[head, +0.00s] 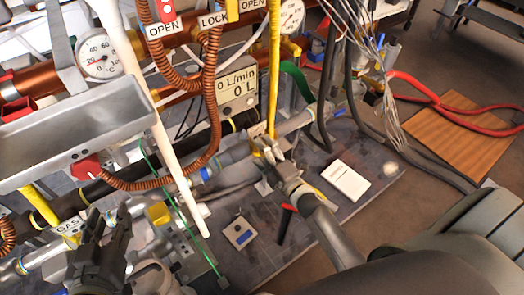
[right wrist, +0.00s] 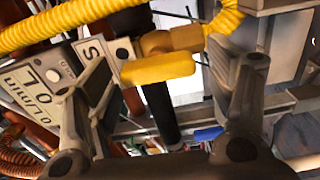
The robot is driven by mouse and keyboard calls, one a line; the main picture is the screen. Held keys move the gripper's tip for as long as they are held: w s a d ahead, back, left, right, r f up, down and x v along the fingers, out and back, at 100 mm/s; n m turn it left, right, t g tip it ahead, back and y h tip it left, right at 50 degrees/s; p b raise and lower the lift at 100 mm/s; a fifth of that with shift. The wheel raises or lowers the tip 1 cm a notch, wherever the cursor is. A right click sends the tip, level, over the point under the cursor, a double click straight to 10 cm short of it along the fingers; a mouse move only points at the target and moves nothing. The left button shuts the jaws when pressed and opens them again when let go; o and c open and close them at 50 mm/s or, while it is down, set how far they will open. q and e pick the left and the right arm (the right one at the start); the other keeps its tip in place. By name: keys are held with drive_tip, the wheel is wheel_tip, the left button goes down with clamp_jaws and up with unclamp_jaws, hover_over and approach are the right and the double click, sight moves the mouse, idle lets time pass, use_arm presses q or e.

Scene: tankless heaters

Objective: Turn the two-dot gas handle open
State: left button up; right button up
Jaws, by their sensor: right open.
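A yellow gas handle (right wrist: 158,70) lies between the fingertips of my right gripper (right wrist: 162,62) in the right wrist view. The gripper is open around it, with a visible gap to the right finger; contact on the left is unclear. In the head view my right gripper (head: 270,155) is at the yellow pipe's lower end. My left gripper (head: 105,232) is near a GAS tag (head: 68,228) at the lower left; its opening is unclear.
A flow meter (head: 237,88) reading 0 L stands just behind the right gripper. A yellow hose (head: 273,65) and a white pipe (head: 135,80) run down close by. A grey panel (head: 75,135) juts out at left. Free floor (head: 400,205) lies at right.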

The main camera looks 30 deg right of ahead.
drive_tip(key=s+d, duration=0.1)
drive_tip(key=s, duration=1)
drive_tip(key=shift+s+d, duration=0.15)
drive_tip(key=shift+d, duration=0.1)
